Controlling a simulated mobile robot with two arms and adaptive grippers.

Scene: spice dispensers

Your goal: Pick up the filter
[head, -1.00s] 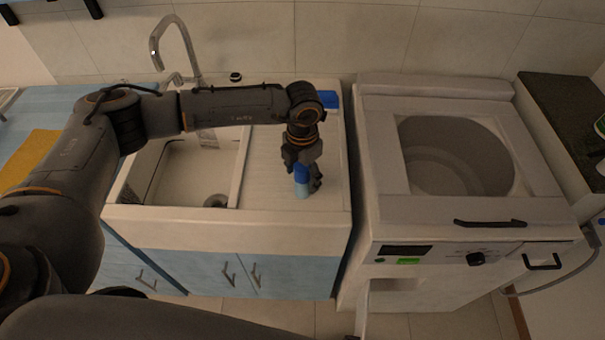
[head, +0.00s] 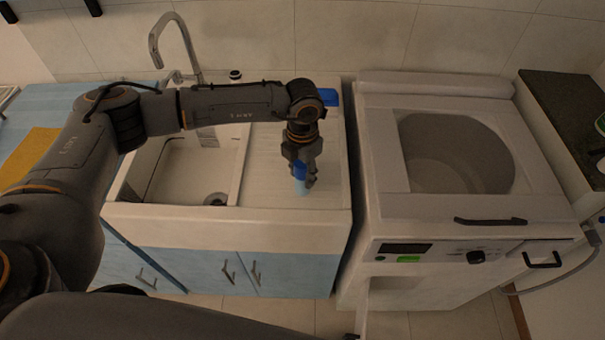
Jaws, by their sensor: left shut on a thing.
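The filter appears to be the small blue-topped, light-blue cylinder (head: 300,184) over the ribbed drainboard of the sink unit. My left gripper (head: 301,172) points down and is shut on it, with its fingers around the blue upper part. The cylinder looks upright. I cannot tell for sure whether its bottom still touches the drainboard. My right gripper is not in view.
The sink basin (head: 185,172) lies left of the gripper, with a tall faucet (head: 175,45) behind it. A blue object (head: 330,97) stands at the drainboard's back. A washing machine (head: 400,215) with an open top stands to the right.

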